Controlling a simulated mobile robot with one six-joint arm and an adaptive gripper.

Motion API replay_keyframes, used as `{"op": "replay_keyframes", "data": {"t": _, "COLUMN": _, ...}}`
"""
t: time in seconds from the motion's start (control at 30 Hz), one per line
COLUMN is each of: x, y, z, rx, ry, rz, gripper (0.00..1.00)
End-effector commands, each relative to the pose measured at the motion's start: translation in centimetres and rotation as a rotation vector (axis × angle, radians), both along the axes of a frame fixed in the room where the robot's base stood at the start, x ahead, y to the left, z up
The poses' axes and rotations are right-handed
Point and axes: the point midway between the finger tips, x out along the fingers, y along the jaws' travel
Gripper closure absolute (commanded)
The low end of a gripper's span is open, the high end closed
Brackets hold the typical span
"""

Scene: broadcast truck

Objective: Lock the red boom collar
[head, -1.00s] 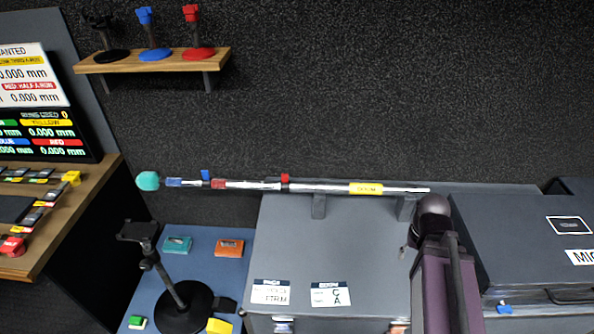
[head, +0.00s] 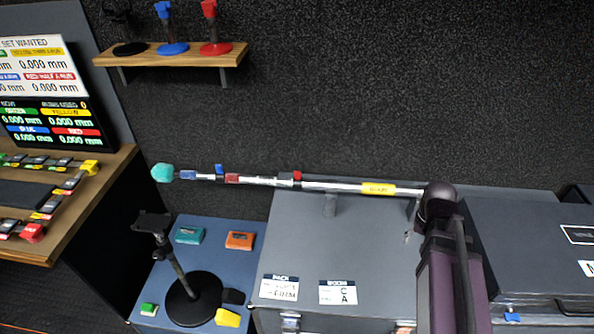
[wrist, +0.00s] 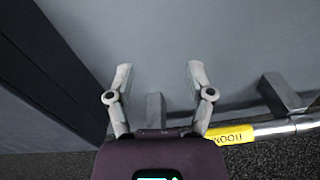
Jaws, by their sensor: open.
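The boom pole (head: 335,187) lies level across the grey case, with a teal tip at its left end. The red collar piece (head: 297,176) sits on the pole left of the yellow label (head: 379,189); whether it is locked cannot be told. A red band (head: 232,178) and a blue collar piece (head: 219,169) are farther left. In the wrist view, my gripper (wrist: 158,78) is open and empty above the grey case, with the pole's yellow-labelled part (wrist: 230,136) at lower right. The red collar is not in the wrist view. My arm covers the pole's right end in the head view.
The pole rests on grey supports (head: 330,205) on the case (head: 300,250). A dark stand (head: 190,300) and small coloured boxes are on the blue surface at left. A shelf (head: 180,52) holds three stands. A console is at far left, another case (head: 530,250) at right.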

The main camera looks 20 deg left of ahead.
Motion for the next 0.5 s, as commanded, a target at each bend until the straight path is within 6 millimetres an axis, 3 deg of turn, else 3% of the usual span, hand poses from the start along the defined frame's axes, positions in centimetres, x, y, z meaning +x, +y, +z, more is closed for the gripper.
{"op": "replay_keyframes", "data": {"t": 0.03, "x": 1.6, "y": 1.3, "z": 1.3, "rx": 0.000, "ry": 0.000, "rz": 0.012, "gripper": 0.31}}
{"op": "replay_keyframes", "data": {"t": 0.27, "x": 6.7, "y": 8.8, "z": 5.0, "rx": 0.000, "ry": 0.000, "rz": 0.061, "gripper": 0.31}}
{"op": "replay_keyframes", "data": {"t": 0.5, "x": 10.9, "y": 18.5, "z": 8.8, "rx": 0.000, "ry": 0.000, "rz": 0.113, "gripper": 0.31}}
